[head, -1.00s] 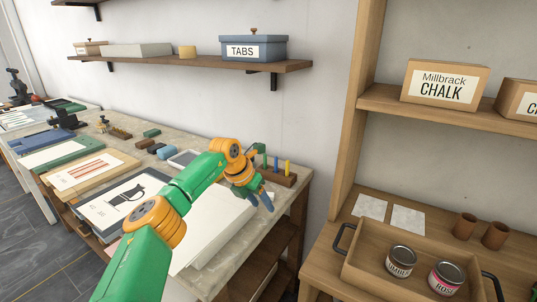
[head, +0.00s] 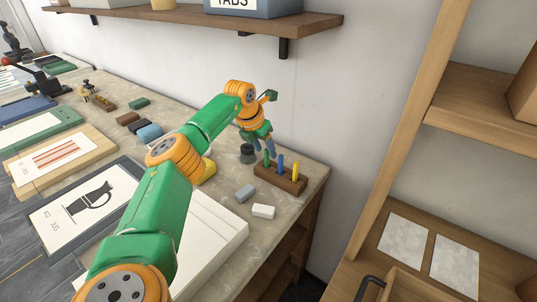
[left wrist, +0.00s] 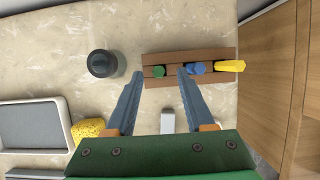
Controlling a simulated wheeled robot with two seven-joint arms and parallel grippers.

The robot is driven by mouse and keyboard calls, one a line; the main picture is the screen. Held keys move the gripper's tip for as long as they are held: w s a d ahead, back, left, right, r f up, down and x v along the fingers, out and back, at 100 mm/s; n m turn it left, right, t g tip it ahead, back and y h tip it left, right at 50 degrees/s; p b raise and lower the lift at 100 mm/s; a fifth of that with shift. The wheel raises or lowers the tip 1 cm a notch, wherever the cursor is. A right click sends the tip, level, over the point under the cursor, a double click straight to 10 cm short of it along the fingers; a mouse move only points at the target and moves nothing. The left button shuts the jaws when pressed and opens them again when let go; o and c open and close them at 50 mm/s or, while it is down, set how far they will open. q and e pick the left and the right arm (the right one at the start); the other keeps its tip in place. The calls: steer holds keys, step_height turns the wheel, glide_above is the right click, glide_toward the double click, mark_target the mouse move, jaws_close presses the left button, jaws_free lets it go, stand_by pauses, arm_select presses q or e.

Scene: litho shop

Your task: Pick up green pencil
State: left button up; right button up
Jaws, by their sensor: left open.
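The green pencil (head: 266,159) stands upright in a brown wooden holder (head: 290,184) near the right end of the bench. A blue pencil (head: 281,163) and a yellow pencil (head: 295,171) stand beside it in the same holder. My left gripper (head: 264,149) is open just above the holder, at the green pencil's end. In the left wrist view, the green pencil's top (left wrist: 158,71) lies between the two fingertips, apart from both. The right fingertip is near the blue pencil (left wrist: 195,68). My right gripper is not in view.
A dark round jar (head: 248,153) stands left of the holder. A grey block (head: 245,193) and a white block (head: 263,211) lie in front. A yellow sponge (left wrist: 88,130) and a grey tray (left wrist: 62,110) are farther left. The wall rises close behind the holder.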

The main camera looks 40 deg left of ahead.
mark_target(265, 154)
arm_select(q)
steer(key=x, duration=0.4)
steer(key=shift+s+f, duration=0.2)
steer(key=shift+w+a+f, duration=0.15)
steer(key=shift+w+f, duration=0.05)
steer(key=shift+f, duration=0.1)
steer(key=shift+s+r, duration=0.15)
steer(key=shift+c, duration=1.4)
jaws_close()
